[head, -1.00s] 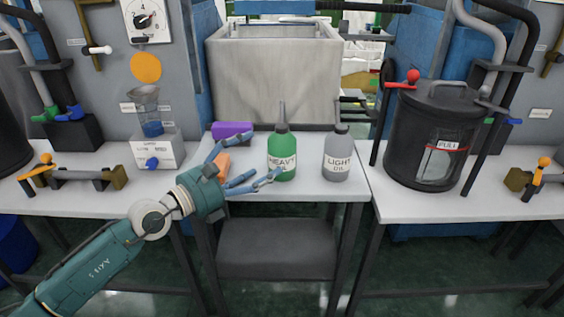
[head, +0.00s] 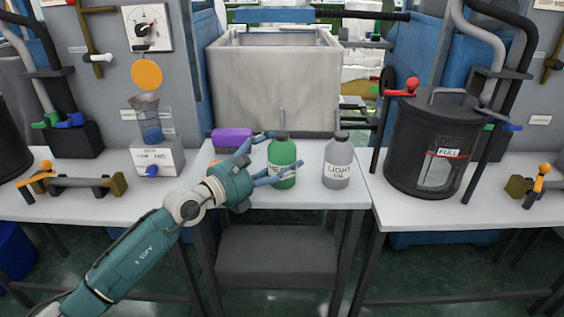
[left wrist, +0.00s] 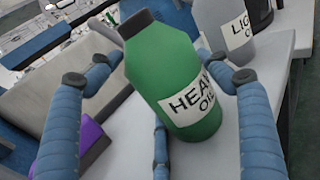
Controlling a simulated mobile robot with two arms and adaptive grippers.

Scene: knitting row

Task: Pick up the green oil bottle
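The green oil bottle (head: 283,151), labelled HEAVY OIL in the left wrist view (left wrist: 175,75), stands upright on the small middle table (head: 310,195). My left gripper (head: 281,154) reaches it from the left, with its blue fingers spread around the bottle. In the left wrist view, a finger lies on each side of the bottle and another shows low in front. A gap shows between the left finger and the bottle, so the gripper looks open. My right gripper is not in view.
A grey LIGHT OIL bottle (head: 337,163) stands just right of the green one. A purple block (head: 231,138) lies behind my left gripper, with an orange object (head: 188,173) mostly hidden. A large grey tank (head: 275,85) stands behind the table.

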